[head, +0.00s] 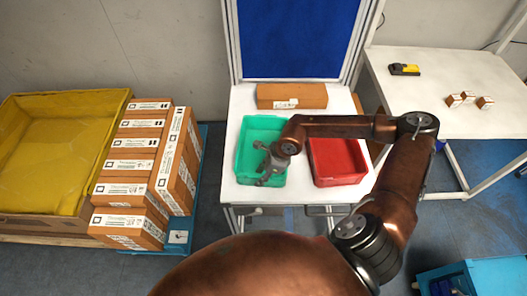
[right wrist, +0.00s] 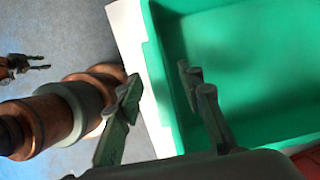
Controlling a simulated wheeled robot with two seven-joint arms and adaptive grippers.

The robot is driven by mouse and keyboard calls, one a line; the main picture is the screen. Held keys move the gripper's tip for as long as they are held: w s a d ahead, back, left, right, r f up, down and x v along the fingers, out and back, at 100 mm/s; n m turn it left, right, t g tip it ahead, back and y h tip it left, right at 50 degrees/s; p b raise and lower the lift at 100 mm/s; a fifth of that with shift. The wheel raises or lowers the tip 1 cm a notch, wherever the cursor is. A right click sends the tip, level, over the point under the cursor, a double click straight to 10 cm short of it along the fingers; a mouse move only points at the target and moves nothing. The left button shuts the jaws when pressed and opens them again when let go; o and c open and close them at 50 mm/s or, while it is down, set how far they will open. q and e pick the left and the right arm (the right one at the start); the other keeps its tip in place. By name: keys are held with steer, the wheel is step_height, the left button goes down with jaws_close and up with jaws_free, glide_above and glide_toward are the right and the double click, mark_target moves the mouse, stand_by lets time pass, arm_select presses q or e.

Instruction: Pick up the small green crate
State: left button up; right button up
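The small green crate (head: 245,137) sits on the left side of a white table, empty as far as I can see. Its near wall (right wrist: 160,60) shows in the right wrist view. My right gripper (head: 267,172) is over the crate's near part, pointing down. In the right wrist view its fingers (right wrist: 160,95) are apart, one on each side of the near rim. Whether they touch the wall is unclear. My left gripper is not seen in the head view; its small dark fingers (right wrist: 38,64) seem to show at the left edge of the right wrist view.
A red crate (head: 340,160) stands right of the green one. A cardboard box (head: 292,95) lies behind them. The white table (head: 232,192) has a blue back panel (head: 298,40). Stacked boxes (head: 135,143) and a yellow bin (head: 50,150) stand left. A right-hand table (head: 440,65) holds a scanner (head: 404,69).

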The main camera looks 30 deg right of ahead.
steer(key=shift+f, duration=0.2)
steer(key=shift+c, duration=0.5)
jaws_close()
